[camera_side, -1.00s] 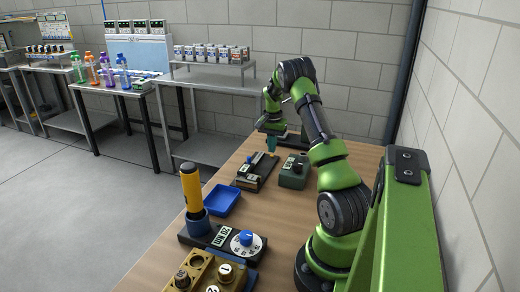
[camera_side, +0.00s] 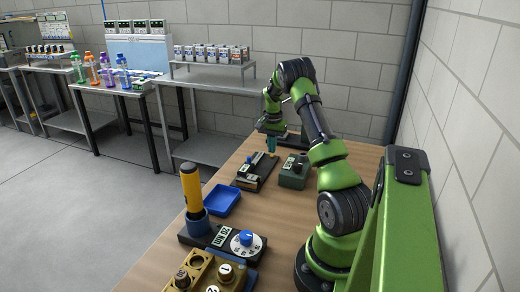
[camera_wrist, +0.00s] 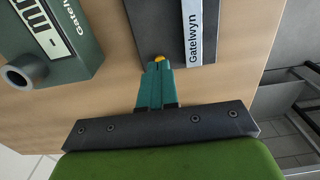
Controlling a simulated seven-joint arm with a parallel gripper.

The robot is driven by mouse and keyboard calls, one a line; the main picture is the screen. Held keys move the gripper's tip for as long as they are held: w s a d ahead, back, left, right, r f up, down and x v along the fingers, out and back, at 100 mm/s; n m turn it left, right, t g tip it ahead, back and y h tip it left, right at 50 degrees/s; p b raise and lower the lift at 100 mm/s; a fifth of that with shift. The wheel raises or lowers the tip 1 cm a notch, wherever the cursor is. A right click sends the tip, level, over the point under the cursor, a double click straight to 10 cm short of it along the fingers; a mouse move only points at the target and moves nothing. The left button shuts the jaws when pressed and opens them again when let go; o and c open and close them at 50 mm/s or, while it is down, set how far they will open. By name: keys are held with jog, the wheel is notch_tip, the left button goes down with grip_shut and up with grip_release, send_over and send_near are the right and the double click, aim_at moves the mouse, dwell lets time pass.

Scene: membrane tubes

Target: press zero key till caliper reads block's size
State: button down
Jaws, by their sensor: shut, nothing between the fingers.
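The caliper is a dark flat device (camera_side: 257,172) with a pale bar along it, on the wooden bench in the side view. Its dark body (camera_wrist: 160,28) and white Gatelwyn label also show in the wrist view. A small yellow key (camera_wrist: 159,58) sits at the edge of that body. My gripper (camera_wrist: 157,66) is shut and empty. Its teal fingertips are right at the yellow key and partly cover it; I cannot tell whether they touch or press it. In the side view my gripper (camera_side: 272,149) is over the caliper's far end. The reading is not legible, and I cannot make out the block.
A green box (camera_side: 293,171) stands right of the caliper; the wrist view shows its display and a round grey socket. A blue tray (camera_side: 222,200), a yellow-handled tool (camera_side: 191,187) in a blue holder, and a dial box (camera_side: 222,238) are nearer the side camera.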

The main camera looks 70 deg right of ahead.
jog(key=shift+f, duration=0.95)
dwell(0.6)
jog(key=shift+r, duration=3.05)
jog(key=shift+s+f, duration=0.15)
jog(key=shift+f, duration=0.15)
jog(key=shift+s+a+f, duration=0.25)
jog(key=shift+a, duration=0.35)
jog(key=w+a+r+n+t, duration=0.1)
jog(key=w+a+r+n, duration=0.1)
jog(key=a+r, duration=0.35)
jog(key=w+a+r+n+t, duration=0.1)
jog(key=w+a+r+n, duration=0.1)
jog(key=a, duration=0.7)
jog(key=s+a+r+n+t, duration=0.1)
jog(key=s+a+r+n, duration=0.2)
jog(key=a, duration=0.7)
jog(key=s+a+r+n+t+y, duration=0.1)
jog(key=s+a+r+n+t, duration=0.1)
jog(key=a, duration=0.8)
jog(key=s+a+r+n+t+y, duration=0.1)
jog(key=s+a+r+n, duration=0.3)
jog(key=a, duration=0.7)
jog(key=shift+r+n+t, duration=0.5)
jog(key=shift+r+t, duration=0.1)
jog(key=shift+r, duration=0.35)
